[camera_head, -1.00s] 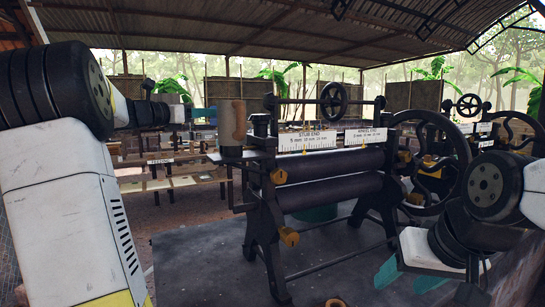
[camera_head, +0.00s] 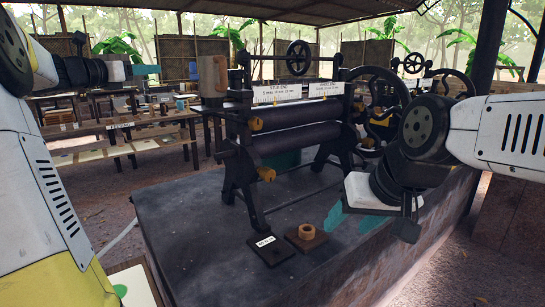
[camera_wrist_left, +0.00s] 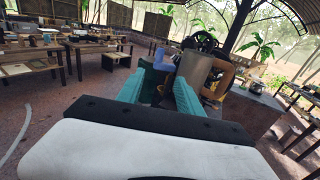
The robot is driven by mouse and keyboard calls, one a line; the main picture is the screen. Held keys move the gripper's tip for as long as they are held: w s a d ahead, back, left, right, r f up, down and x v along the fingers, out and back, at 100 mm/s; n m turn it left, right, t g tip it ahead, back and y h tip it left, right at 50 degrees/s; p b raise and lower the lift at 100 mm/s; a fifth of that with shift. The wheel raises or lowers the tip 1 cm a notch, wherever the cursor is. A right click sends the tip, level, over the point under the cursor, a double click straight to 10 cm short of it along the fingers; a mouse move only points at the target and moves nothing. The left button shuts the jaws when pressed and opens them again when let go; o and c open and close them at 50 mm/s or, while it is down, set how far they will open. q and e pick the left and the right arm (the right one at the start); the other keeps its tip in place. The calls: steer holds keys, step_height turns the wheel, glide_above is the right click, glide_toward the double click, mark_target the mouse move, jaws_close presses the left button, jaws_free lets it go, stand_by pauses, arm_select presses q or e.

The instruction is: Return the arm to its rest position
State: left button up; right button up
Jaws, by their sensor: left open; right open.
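My left arm comes in from the left of the head view. Its gripper (camera_head: 146,70) is raised behind the roller machine's left side, with teal fingers. In the left wrist view the two teal fingers (camera_wrist_left: 166,92) stand apart with nothing held between them. My right gripper (camera_head: 350,218) points down near the bench's right edge, its teal fingers apart and empty. The roller machine (camera_head: 296,140) stands on the dark bench (camera_head: 180,230).
A black labelled plate (camera_head: 266,248) and a brown block with a ring (camera_head: 306,235) lie at the bench's front. Wooden tables (camera_head: 100,142) stand behind at left. A second machine with a wheel (camera_head: 413,63) is behind at right. The bench's left front is clear.

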arm_select(q)
steer(key=s+d+f+m+g, duration=0.4)
steer(key=s+d+f+m, duration=0.15)
steer(key=d, duration=0.45)
steer(key=s+d+f+m+g, duration=0.3)
steer(key=s+d+f+m, duration=0.3)
steer(key=d, duration=0.3)
steer(key=s+d+f+m+g+y, duration=0.1)
steer(key=s+f+m+y, duration=0.1)
steer(key=s+f+m, duration=0.5)
steer(key=s+d+f+m+g+y, duration=0.1)
steer(key=s+f+m+g+y, duration=0.1)
steer(key=s+f+m, duration=0.5)
steer(key=s+m+y, duration=0.1)
steer(key=s+m, duration=0.5)
steer(key=s, duration=0.1)
steer(key=shift+s+d+f, duration=0.2)
steer(key=shift+s+f, duration=0.1)
steer(key=shift+s, duration=0.1)
